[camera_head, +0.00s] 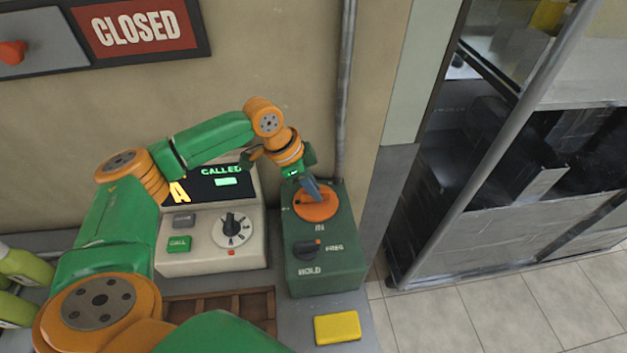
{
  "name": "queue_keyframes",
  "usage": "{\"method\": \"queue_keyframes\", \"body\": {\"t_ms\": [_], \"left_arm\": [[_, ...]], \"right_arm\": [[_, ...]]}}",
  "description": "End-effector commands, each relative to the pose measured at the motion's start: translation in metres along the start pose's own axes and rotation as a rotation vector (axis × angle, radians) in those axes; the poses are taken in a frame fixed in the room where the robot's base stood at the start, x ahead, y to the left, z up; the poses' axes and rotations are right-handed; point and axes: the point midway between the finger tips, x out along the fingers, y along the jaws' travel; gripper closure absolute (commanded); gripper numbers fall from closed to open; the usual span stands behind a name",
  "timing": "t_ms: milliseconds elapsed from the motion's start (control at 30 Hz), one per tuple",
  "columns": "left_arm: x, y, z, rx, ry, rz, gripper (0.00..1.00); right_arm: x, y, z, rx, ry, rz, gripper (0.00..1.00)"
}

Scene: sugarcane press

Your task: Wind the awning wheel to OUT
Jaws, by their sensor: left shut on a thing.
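The awning wheel (318,211) is an orange disc on top of a dark green control box (330,271). The label IN shows on the box just in front of the wheel. No OUT label is visible; my gripper and arm cover the back of the wheel. Lower on the box is a black knob (306,250) with a small orange mark, between the labels FREE and HOLD. My left gripper (312,190) reaches down from behind onto the wheel and is shut on it, though the exact grip is small and partly hidden. My right gripper is not in view.
A beige call panel (211,249) with a dial and display stands left of the green box. A yellow block (337,327) lies in front of the box, and a wooden tray (272,309) lies to its left. A grey pipe (346,90) rises behind. The counter ends at the right.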

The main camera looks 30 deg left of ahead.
Motion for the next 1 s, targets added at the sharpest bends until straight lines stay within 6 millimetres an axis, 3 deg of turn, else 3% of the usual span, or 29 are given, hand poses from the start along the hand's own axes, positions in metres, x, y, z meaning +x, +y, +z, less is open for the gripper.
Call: {"method": "queue_keyframes", "body": {"t_ms": [100, 133, 233, 567, 800, 1000], "left_arm": [[0.001, 0.0, 0.001, -0.001, -0.001, 0.001, 1.0], [0.001, 0.0, 0.001, -0.001, -0.001, 0.001, 0.81], [0.001, 0.0, 0.001, -0.001, 0.0, 0.001, 0.54], [-0.003, -0.001, 0.0, 0.001, 0.002, -0.001, 0.54], [-0.052, -0.001, 0.0, 0.0, 0.004, -0.003, 0.54], [-0.07, 0.0, 0.001, 0.0, 0.0, 0.001, 0.54]], "right_arm": [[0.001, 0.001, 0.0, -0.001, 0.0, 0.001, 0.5], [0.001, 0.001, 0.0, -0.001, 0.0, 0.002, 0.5], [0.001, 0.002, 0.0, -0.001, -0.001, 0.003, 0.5], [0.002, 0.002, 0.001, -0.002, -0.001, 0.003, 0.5], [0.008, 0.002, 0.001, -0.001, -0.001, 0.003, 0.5], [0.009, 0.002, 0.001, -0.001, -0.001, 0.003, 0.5]]}}
